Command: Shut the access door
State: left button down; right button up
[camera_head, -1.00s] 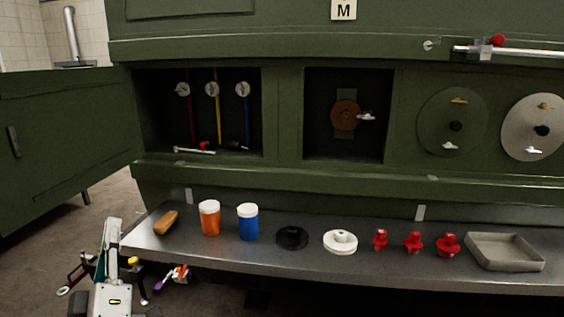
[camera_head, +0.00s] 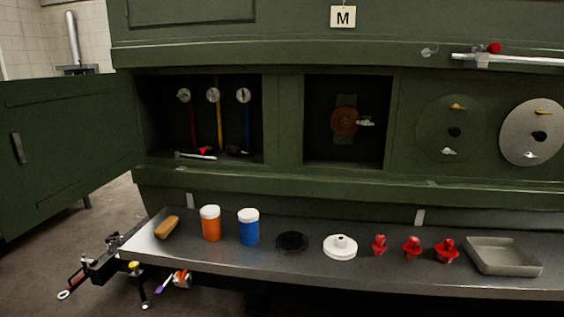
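The access door (camera_head: 62,150) is a green panel with a dark handle (camera_head: 16,148). It stands wide open to the left of the green fuselage wall, with its right edge beside the left bay (camera_head: 172,130). The open bay shows gauges with red, yellow and blue lines below them, and a small silver tool with a red part (camera_head: 197,154) lies on its floor. Neither of my grippers is in view, so I cannot see whether they are open or shut.
A grey shelf (camera_head: 290,265) below the bays holds a brush, orange and blue jars (camera_head: 249,228), discs, red plugs and a tray (camera_head: 503,256). Dark tool-like items (camera_head: 108,264) sit low at the left, beside the shelf end. Floor under the door looks clear.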

aim_at(79, 134)
jog(key=j+z, duration=0.1)
jog(key=j, duration=0.55)
jog(key=j+z, duration=0.1)
jog(key=j, duration=0.5)
jog(key=j+z, duration=0.1)
jog(key=j, duration=0.55)
jog(key=j+z, duration=0.15)
jog(key=j, duration=0.45)
jog(key=k+j+z, duration=0.1)
jog(key=j, duration=0.55)
jog(key=k+j+z, duration=0.1)
jog(key=j, duration=0.5)
